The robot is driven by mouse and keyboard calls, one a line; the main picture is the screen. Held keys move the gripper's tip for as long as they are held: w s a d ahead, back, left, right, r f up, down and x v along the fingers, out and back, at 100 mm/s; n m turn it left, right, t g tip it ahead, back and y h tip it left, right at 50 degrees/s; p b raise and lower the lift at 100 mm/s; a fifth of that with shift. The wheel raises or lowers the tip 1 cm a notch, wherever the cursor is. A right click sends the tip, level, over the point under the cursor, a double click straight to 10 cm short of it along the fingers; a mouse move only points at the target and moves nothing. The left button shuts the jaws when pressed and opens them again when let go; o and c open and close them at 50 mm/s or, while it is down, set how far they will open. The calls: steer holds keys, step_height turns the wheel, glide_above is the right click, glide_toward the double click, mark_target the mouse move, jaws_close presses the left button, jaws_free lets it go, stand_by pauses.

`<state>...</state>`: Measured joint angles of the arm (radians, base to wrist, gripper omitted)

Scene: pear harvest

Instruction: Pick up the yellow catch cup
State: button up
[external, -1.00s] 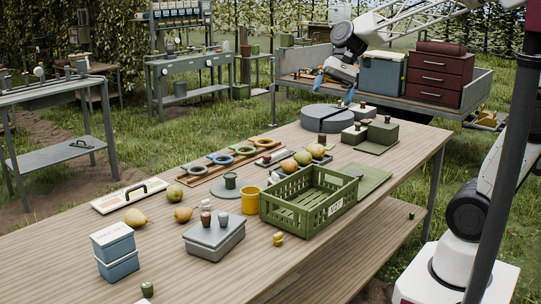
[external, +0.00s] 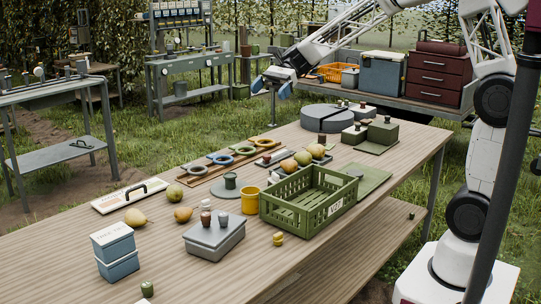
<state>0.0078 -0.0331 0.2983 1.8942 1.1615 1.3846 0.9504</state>
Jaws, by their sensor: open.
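The yellow catch cup (external: 250,200) stands upright on the wooden table (external: 330,256), just left of the green crate. My gripper (external: 270,88) is open and empty, with blue fingertips. In the picture it is above the far edge of the table, well away from the cup. No cup part is covered by my arm.
The green slatted crate (external: 308,203) stands close to the cup's right. A grey box (external: 214,237) with small cups on its lid is in front left. A grey disc (external: 225,190) with a green knob lies behind left. Pears and a ring rack (external: 217,167) lie farther back.

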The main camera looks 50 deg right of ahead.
steer(key=w, duration=0.2)
glide_toward(245, 198)
steer(key=d, duration=0.1)
steer(key=shift+s+d+f+m, duration=0.15)
steer(key=shift+s+m, duration=0.1)
steer(key=shift+m, duration=0.15)
steer(key=shift+x, duration=1.3)
steer(key=shift+y, duration=0.3)
steer(key=shift+w+x, duration=0.15)
steer(key=shift+x, duration=1.15)
steer(key=shift+w+x, duration=0.15)
steer(key=shift+x, duration=1.15)
